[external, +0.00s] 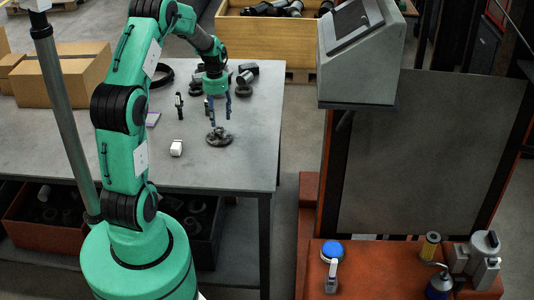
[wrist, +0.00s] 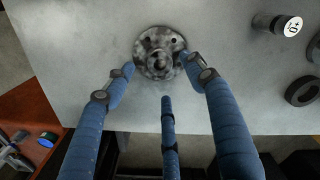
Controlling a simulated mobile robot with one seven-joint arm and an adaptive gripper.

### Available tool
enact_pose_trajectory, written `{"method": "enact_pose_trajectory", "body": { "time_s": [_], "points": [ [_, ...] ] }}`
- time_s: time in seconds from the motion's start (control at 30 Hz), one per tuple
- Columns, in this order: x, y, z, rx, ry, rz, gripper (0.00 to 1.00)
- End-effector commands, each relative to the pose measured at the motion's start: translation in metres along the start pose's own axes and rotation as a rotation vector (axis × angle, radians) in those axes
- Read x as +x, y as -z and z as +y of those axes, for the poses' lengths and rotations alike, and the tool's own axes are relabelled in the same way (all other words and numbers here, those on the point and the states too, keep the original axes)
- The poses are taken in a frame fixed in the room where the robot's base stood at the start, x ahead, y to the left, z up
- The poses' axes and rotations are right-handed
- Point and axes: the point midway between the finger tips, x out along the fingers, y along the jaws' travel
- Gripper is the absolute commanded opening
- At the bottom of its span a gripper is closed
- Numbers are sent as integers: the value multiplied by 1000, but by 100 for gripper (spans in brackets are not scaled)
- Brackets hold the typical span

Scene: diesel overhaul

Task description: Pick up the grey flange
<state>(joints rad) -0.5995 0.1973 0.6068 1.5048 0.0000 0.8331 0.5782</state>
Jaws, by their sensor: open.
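The grey flange (external: 219,137) lies flat on the grey table, with its round disc and raised centre hub facing up. It also shows in the wrist view (wrist: 154,41), with small holes around its rim. My gripper (external: 221,122), with blue fingers, hangs above the flange and points down. In the wrist view my gripper (wrist: 157,68) is open, with one fingertip near the left of the flange, one near the right, and a third below it. Nothing is held. Whether any finger touches the flange cannot be told.
The grey table (external: 60,140) is clear close around the flange. A white part (external: 176,148) lies to its left and a small dark upright part (external: 179,105) stands behind that. Dark parts (external: 246,77) sit toward the back. A grey console (external: 362,60) stands to the right.

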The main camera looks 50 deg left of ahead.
Motion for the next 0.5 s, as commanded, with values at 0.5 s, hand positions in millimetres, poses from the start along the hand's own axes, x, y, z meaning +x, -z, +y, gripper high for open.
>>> {"method": "enact_pose_trajectory", "body": {
  "time_s": [0.5],
  "points": [
    [25,0,0,0,0,0,55]
  ]
}}
